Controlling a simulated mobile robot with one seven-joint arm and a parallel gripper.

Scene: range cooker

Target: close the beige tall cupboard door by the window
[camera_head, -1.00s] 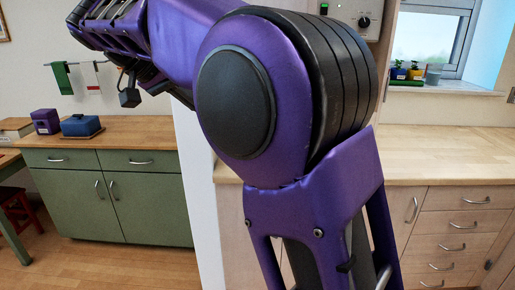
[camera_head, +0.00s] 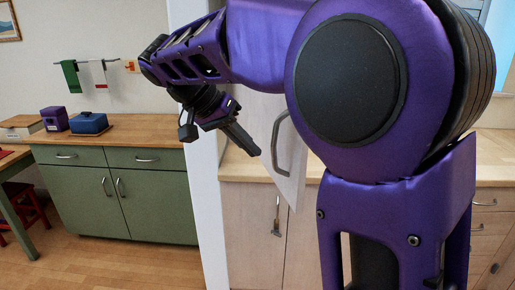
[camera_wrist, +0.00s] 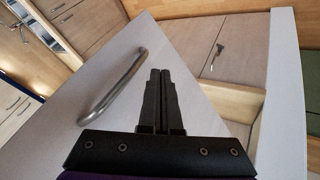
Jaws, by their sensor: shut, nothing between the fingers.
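The beige tall cupboard door (camera_head: 288,186) stands open, its lower corner sticking out above the worktop. Its bar handle (camera_head: 283,146) shows beside my arm, which hides much of the door. In the wrist view the door (camera_wrist: 128,48) fills the middle, with the metal handle (camera_wrist: 113,88) to the left of my fingers. My gripper (camera_head: 256,152) is shut and empty. In the wrist view its fingertips (camera_wrist: 159,72) lie in front of the door's face, to the right of the handle. I cannot tell whether they touch the door.
A wooden worktop (camera_head: 496,172) with pale lower cupboards (camera_head: 255,230) runs below the door. A white upright panel (camera_head: 208,200) stands left of them. Green cupboards (camera_head: 150,195) are at the left, with a blue box (camera_head: 88,123) on top. Wooden floor is free in front.

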